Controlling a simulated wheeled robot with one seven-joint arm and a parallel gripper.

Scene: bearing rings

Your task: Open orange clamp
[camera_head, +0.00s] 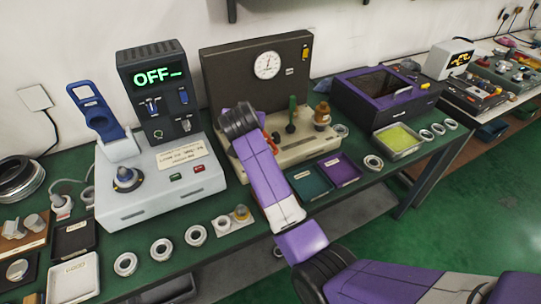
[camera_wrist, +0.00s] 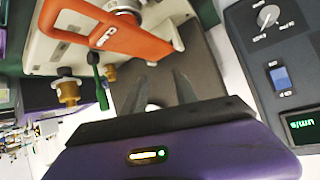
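The orange clamp (camera_wrist: 112,38) shows in the wrist view as a long flat handle with a slot, beside a cream machine body (camera_wrist: 65,50). In the head view only a small piece of orange (camera_head: 276,136) shows past my arm, on the machine with the gauge. My gripper (camera_wrist: 163,88) has two dark fingers apart, with nothing seen between them. The fingertips point toward the clamp side of the machine and look apart from the handle. In the head view my arm hides the fingers and most of the clamp. Whether the clamp is shut cannot be told.
A green lever (camera_wrist: 97,80) and brass knob (camera_wrist: 68,91) stand close to the clamp. A control box with an OFF display (camera_head: 158,76) stands left of my arm. Several metal rings (camera_head: 160,250) and trays (camera_head: 338,170) line the bench front.

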